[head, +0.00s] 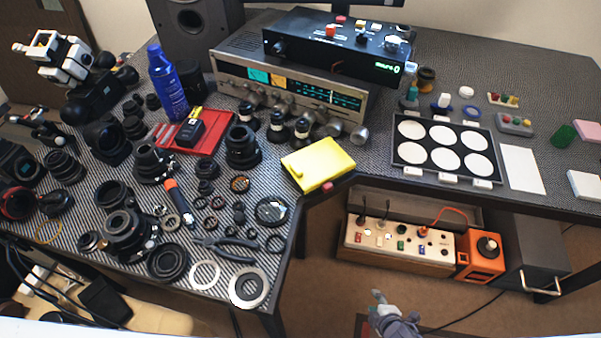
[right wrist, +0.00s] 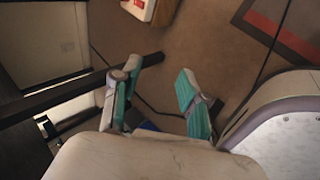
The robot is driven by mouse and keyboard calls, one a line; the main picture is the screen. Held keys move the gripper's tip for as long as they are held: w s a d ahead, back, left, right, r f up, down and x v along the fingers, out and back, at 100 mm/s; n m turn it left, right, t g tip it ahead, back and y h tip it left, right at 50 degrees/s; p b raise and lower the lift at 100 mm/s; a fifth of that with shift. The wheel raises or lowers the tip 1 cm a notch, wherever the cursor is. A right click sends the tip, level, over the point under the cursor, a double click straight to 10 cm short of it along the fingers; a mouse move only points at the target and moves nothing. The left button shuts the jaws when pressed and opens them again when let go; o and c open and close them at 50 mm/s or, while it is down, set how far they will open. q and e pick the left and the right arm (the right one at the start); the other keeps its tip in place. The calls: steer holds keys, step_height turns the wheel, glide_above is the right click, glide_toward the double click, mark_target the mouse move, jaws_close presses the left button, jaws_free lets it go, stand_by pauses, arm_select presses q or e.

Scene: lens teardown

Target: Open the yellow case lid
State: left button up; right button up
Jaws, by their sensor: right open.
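The yellow case (head: 318,164) lies at the inner corner of the table, near the front edge. Its lid looks closed. A small reddish-pink piece (head: 327,187) shows at its front side. My right gripper (head: 379,298) is at the bottom of the head view, in front of the table and well apart from the case. In the right wrist view its two teal-padded fingers (right wrist: 158,92) are spread with nothing between them, over the brown floor. The case does not show in the right wrist view. My left gripper is not clearly in view.
Lens parts and tools crowd the table left of the case. A silver receiver (head: 290,85) stands behind it. A tray with white discs (head: 445,148) is to the right. A power strip box (head: 400,240) and orange box (head: 480,257) are below the table's right part.

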steer(key=w+a+r+n+t+y+b, duration=0.15)
steer(key=w+a+r+n+t, duration=0.3)
steer(key=w+r+n, duration=0.55)
steer(key=n+t+y+b, duration=0.1)
steer(key=n+t+y, duration=0.2)
steer(key=n+y, duration=0.85)
glide_toward(301, 174)
steer(key=w+a+r+n+h, duration=0.1)
steer(key=w+a, duration=0.1)
steer(key=w+a+n+h, duration=0.2)
steer(key=w, duration=0.1)
steer(key=w+a+r+n+h+p, duration=0.1)
steer(key=w+a, duration=0.2)
steer(key=shift+a+r+n+g, duration=0.1)
steer(key=shift+r+n+g, duration=0.15)
steer(key=shift+r, duration=0.05)
jaws_close()
